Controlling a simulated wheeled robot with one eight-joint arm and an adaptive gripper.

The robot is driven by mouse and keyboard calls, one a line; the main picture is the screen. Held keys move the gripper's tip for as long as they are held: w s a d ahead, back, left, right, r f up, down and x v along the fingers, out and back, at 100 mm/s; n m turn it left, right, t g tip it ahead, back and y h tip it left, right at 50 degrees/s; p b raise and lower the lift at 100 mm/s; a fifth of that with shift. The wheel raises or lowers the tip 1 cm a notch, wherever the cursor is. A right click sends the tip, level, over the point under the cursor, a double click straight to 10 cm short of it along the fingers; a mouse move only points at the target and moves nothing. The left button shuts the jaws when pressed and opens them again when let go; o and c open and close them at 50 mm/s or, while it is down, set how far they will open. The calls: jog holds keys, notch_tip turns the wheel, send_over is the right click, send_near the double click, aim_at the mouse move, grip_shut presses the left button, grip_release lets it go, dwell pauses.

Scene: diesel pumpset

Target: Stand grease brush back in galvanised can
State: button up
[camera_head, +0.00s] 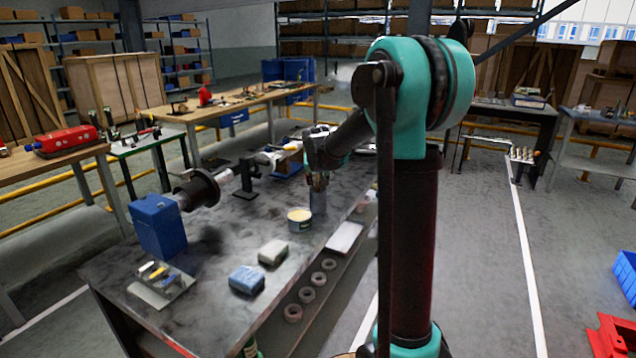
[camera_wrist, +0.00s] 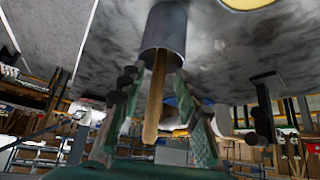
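The grey galvanised can (camera_head: 319,203) stands on the dark workbench beneath my gripper (camera_head: 318,180). In the wrist view, the can (camera_wrist: 165,28) is at the top centre, with the picture upside down. The grease brush's wooden handle (camera_wrist: 156,98) sticks out of the can's mouth, slightly tilted. The brush head is hidden inside the can. My gripper (camera_wrist: 161,85) has its green fingers spread either side of the handle, with gaps visible on both sides. The fingertips are close to the can's rim; whether they touch it I cannot tell.
An open tin with pale yellow contents (camera_head: 300,219) stands left of the can. A blue machine housing (camera_head: 159,226) with a dark shaft part is on the left. A pale flat pad (camera_head: 345,238) lies right.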

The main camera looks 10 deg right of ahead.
jog(key=shift+r, duration=0.1)
jog(key=v, duration=1.2)
dwell(0.6)
jog(key=s+d+f+g, duration=0.1)
jog(key=s+d+f, duration=0.1)
jog(key=s+f, duration=0.6)
jog(key=s+d+f+n+g, duration=0.1)
jog(key=s+f, duration=0.6)
jog(key=s, duration=0.6)
jog(key=s+d+f+g+y, duration=0.1)
jog(key=s+d+f, duration=0.1)
jog(key=s+f, duration=0.6)
jog(key=s, duration=0.3)
jog(key=shift+d+f+n, duration=0.35)
jog(key=shift+n, duration=0.05)
jog(key=shift+s, duration=0.1)
